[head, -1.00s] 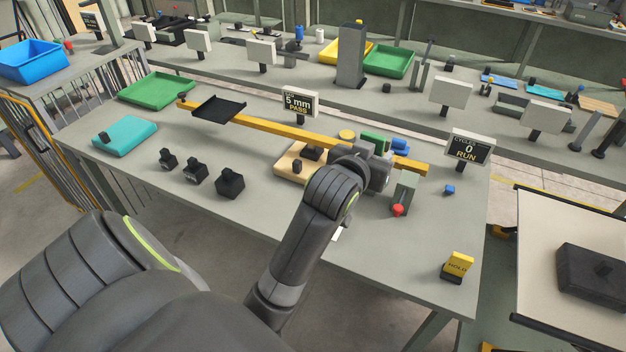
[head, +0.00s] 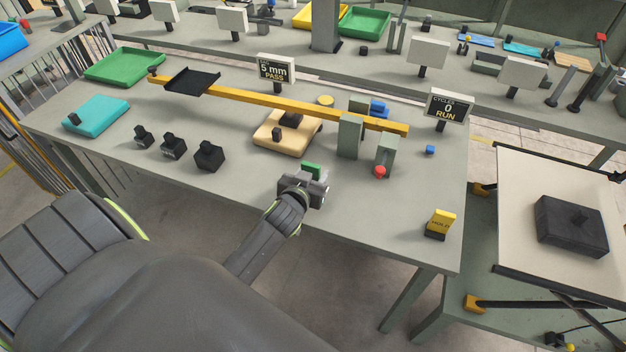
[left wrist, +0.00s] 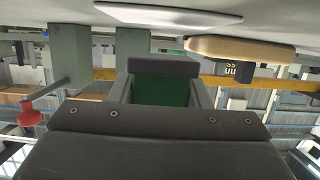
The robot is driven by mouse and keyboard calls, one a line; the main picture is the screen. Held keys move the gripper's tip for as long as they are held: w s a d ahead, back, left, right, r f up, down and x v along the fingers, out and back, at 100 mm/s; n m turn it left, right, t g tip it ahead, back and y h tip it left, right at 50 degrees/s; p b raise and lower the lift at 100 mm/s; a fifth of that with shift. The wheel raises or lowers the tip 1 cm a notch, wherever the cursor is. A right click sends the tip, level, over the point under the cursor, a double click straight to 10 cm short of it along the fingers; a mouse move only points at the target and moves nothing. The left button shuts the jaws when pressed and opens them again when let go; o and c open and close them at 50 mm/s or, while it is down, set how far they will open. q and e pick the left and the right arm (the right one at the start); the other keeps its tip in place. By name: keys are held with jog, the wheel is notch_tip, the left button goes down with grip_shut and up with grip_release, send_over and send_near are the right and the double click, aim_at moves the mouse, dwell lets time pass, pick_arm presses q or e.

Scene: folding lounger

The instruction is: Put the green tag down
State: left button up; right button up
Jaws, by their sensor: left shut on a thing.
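My left gripper (head: 308,183) is over the front part of the workbench, shut on the green tag (head: 312,169). The tag's green edge shows just beyond the jaws. In the left wrist view, which is upside down, the tag (left wrist: 176,92) is a dark green face between the fingers, partly hidden by them. A flat white plate (left wrist: 168,15) lies on the bench close to the gripper. I cannot tell whether the tag touches the bench or the plate. My right gripper is not in view.
A tan block (head: 283,140) with dark parts lies behind the gripper. Black blocks (head: 209,155) are to the left. A yellow HOLD sign (head: 440,223) stands front right.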

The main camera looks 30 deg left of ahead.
pick_arm(q)
jog(key=shift+f, duration=1.15)
jog(key=shift+f, duration=0.15)
jog(key=o, duration=1)
jog(key=v, duration=1.2)
